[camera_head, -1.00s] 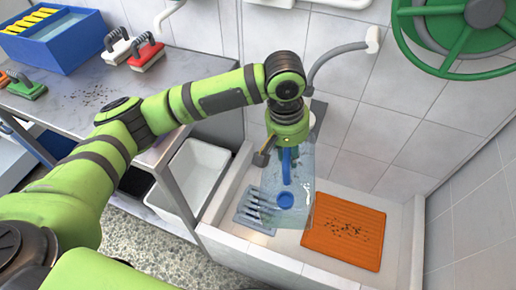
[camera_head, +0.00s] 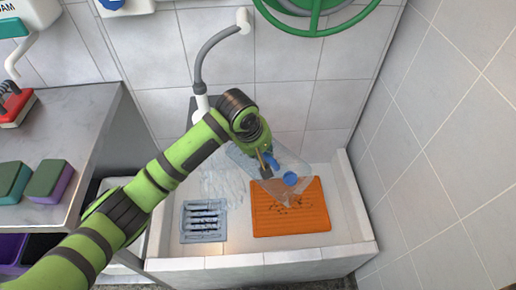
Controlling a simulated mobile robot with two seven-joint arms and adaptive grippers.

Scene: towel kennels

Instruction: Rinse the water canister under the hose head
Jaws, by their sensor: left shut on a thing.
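The water canister (camera_head: 300,172) is clear with a blue cap and a blue handle. My left gripper (camera_head: 266,163) is shut on its handle and holds it above the sink (camera_head: 345,215), in front of the back wall. The canister is tilted, its capped end toward the lower right, over the orange mat. The hose head (camera_head: 243,18) is white, at the end of a grey curved hose, up and left of the canister and apart from it. My left arm hides part of the canister. My right gripper is out of view.
In the sink lie a grey-blue drain grate (camera_head: 203,222) and an orange ribbed mat (camera_head: 302,222) with dark specks. Wet-looking streaks show on the basin left of the canister. A grey bench (camera_head: 72,115) with sponges (camera_head: 50,182) stands left.

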